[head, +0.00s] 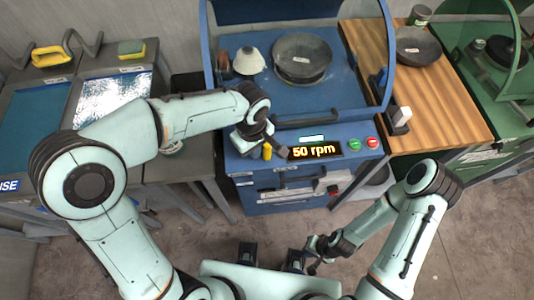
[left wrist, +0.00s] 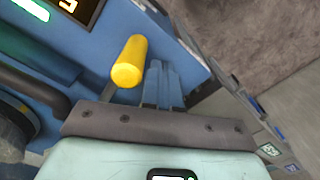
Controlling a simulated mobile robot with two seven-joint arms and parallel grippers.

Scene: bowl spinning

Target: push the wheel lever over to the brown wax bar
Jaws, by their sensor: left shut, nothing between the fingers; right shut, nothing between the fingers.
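A yellow knob, seemingly a lever's handle (head: 267,153), sticks out of the blue machine's front, left of the "50 rpm" display. A small brown block (head: 223,61), possibly the wax bar, is at the back left of the blue machine, left of the white bowl (head: 248,60). My right gripper (head: 316,262) is shut and empty, low in front of the machine.
A grey wheel disc (head: 302,58) is on the blue machine, with a dark bar (head: 321,120) before it. The display (head: 315,151) and green and red buttons (head: 362,144) are on the front. A wooden table (head: 440,110) stands right. The floor (head: 340,225) ahead is clear.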

